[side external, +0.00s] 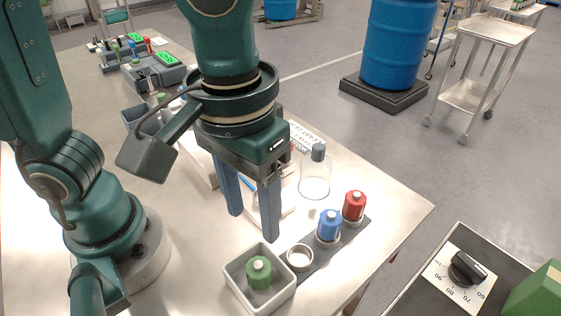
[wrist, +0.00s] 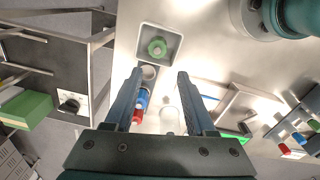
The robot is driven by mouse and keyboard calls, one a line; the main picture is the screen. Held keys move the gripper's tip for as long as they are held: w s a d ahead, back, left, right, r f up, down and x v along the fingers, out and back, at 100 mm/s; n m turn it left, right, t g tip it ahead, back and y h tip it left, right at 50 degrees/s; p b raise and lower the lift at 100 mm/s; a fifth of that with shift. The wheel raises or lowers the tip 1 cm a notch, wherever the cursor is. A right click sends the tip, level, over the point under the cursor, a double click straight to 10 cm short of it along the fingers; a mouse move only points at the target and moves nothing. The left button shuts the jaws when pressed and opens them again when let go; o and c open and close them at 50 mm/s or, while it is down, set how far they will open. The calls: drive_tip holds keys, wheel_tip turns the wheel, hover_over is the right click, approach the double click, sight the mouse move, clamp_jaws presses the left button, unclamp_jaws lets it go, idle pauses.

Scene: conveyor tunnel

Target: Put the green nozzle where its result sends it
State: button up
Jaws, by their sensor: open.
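The green nozzle (side external: 259,272) stands upright in a small grey square bin (side external: 236,281) near the front of the table. It also shows in the wrist view (wrist: 157,47), inside the same bin (wrist: 176,58). My gripper (side external: 253,229) is open and empty, its two blue-grey fingers pointing down above the table behind the bin. In the wrist view my gripper (wrist: 160,72) has its fingers wide apart, with the nozzle beyond the tips.
A dark rack beside the bin holds a blue nozzle (side external: 328,225), a red nozzle (side external: 354,206) and an empty ring (side external: 299,257). A clear glass vessel (side external: 315,180) stands behind. Devices with green displays (side external: 170,59) stand at the far left.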

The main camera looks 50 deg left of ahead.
drive_tip(key=a+r+m+t, duration=0.1)
drive_tip(key=a+t, duration=0.4)
drive_tip(key=a, duration=0.8)
drive_tip(key=shift+w+m, duration=0.45)
drive_tip(key=shift+m, duration=0.15)
